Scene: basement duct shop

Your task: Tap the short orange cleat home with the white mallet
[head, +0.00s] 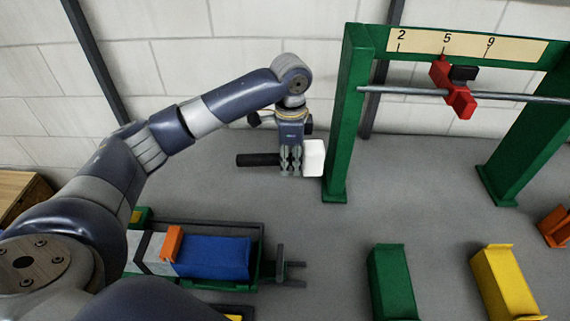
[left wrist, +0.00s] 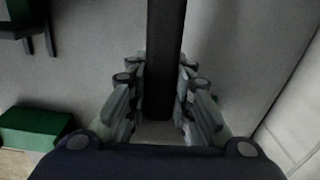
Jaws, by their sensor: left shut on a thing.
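The white mallet (head: 314,158) hangs in the air in the head view, its white head at the right and its black handle pointing left. My left gripper (head: 291,165) is shut on the handle near the head. In the left wrist view the dark handle (left wrist: 162,60) runs between the two fingers. A short orange cleat (head: 172,243) sits upright across the joint between a grey duct piece (head: 150,252) and a blue duct piece (head: 215,258). The mallet is above and right of the cleat, apart from it. My right gripper is not in view.
A green frame (head: 350,120) carries a numbered scale (head: 465,47) and a rod with a red slider (head: 455,90). A green block (head: 392,282), a yellow block (head: 505,283) and an orange piece (head: 553,227) stand at the lower right. The grey surface between is clear.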

